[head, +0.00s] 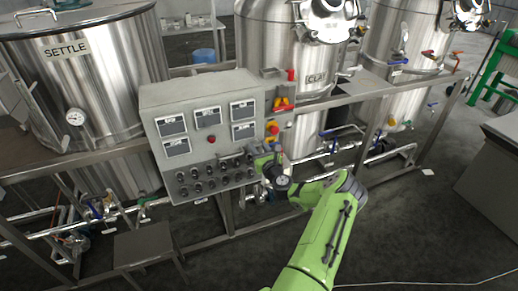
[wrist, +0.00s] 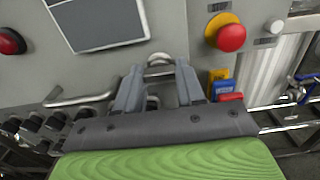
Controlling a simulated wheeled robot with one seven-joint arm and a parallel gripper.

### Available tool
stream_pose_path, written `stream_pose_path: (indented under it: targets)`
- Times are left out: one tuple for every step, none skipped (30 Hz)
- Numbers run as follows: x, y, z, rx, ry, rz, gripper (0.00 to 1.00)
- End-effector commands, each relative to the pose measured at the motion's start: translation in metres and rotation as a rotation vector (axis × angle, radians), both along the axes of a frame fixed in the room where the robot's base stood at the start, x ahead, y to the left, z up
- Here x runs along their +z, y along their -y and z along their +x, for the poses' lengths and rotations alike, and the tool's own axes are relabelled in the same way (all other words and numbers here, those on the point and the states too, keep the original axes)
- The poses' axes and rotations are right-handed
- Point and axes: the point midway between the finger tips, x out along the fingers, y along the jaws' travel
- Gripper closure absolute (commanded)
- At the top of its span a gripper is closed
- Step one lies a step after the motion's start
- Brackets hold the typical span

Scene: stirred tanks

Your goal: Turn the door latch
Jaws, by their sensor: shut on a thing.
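The grey control cabinet (head: 190,95) stands in front of the steel tanks. In the wrist view its grey face (wrist: 175,20) fills the upper part. My gripper (wrist: 159,76) is at the lower right of this face, with its two grey fingers on either side of a small curved metal piece, which looks like the door latch (wrist: 158,61). The fingers are shut on it, and they hide its lower part. In the head view my gripper (head: 266,165) is at the cabinet's lower right edge. The latch is too small and covered to make out there.
A red push button on a yellow base (wrist: 230,37) is right of the fingers. A bar handle (wrist: 80,98) and black knobs (wrist: 35,122) are to the left. Blue and red parts (wrist: 224,88) sit close by the right finger. Pipes and a steel frame (head: 350,92) stand around the cabinet.

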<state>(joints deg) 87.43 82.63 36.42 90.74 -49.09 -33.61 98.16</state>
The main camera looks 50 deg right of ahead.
Motion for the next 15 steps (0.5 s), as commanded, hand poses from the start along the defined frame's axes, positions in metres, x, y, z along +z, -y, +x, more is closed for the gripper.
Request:
stream_pose_path:
  targets:
    - [0.0001,-0.0001,-0.0001,0.0,0.0,0.0,0.92]
    - [0.0001,-0.0001,-0.0001,0.0,0.0,0.0,0.92]
    - [0.0001,-0.0001,-0.0001,0.0,-0.001,-0.001,0.92]
    - [0.0001,-0.0001,-0.0001,0.0,-0.001,-0.002,0.92]
    - [0.0001,-0.0001,-0.0001,0.0,-0.002,-0.003,0.92]
    - [0.0,-0.0001,-0.0001,0.0,-0.004,-0.007,0.92]
    - [0.0,-0.0001,-0.0001,0.0,-0.007,-0.011,0.92]
    - [0.0,-0.0001,-0.0001,0.0,-0.009,-0.017,0.92]
    - [0.0,-0.0001,-0.0001,0.0,-0.015,-0.026,0.92]
    - [-0.0001,0.0,0.0,0.0,-0.02,-0.035,0.92]
    - [-0.0001,0.0,0.0,0.0,-0.025,-0.044,0.92]
    - [-0.0001,0.0,0.0,0.0,-0.035,-0.06,0.92]
    - [-0.0003,0.0,0.0,0.0,-0.042,-0.074,0.92]
    - [-0.0005,0.0001,-0.0001,0.0,-0.05,-0.088,0.92]
    - [-0.0008,0.0001,-0.0001,0.0,-0.064,-0.111,0.92]
